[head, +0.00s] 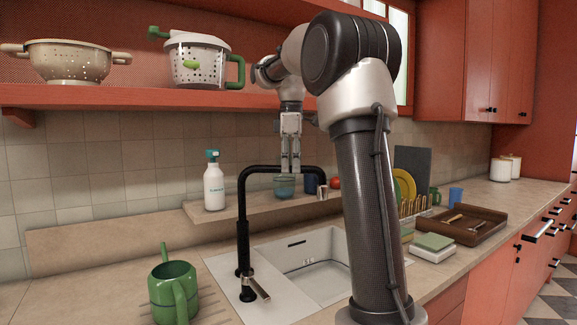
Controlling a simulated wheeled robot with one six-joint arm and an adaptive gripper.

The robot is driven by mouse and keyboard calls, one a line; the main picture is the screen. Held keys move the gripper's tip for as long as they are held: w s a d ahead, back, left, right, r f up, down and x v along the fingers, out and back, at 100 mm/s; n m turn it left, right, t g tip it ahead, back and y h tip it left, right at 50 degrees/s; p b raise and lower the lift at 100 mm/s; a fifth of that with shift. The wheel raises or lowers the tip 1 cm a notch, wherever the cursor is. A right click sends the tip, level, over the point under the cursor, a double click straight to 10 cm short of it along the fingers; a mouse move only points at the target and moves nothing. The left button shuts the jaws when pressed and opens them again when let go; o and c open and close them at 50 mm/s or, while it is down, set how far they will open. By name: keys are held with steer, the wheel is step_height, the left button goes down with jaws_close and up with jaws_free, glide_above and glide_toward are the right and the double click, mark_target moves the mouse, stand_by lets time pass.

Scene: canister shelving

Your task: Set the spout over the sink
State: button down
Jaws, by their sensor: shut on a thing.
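The black faucet spout (262,169) rises from the left rim of the sink and bends over to the right. Its metal tip (322,192) hangs at the right end. The white sink (318,263) lies below, partly hidden by my arm. The tip appears above the basin's back edge in the head view, but I cannot tell its exact place in depth. My gripper (290,166) points down from above and is shut on the spout's horizontal part. The faucet's metal lever (258,288) shows at the base.
A spray bottle (214,186) and a teal cup (284,187) stand on the ledge (240,212) behind the faucet. A green pitcher (174,290) stands front left. Colanders sit on the upper shelf (130,98). A dish rack and brown tray (465,226) are at right.

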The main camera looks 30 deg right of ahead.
steer(key=w+d+n, duration=0.2)
steer(key=w+n, duration=0.3)
steer(key=w, duration=0.1)
steer(key=shift+w+d+n, duration=0.35)
steer(key=shift+d+n, duration=0.05)
steer(key=c, duration=1.4)
jaws_free()
steer(key=shift+w, duration=0.1)
steer(key=shift+o, duration=0.5)
step_height(320, 180, up, 8)
steer(key=shift+f, duration=0.25)
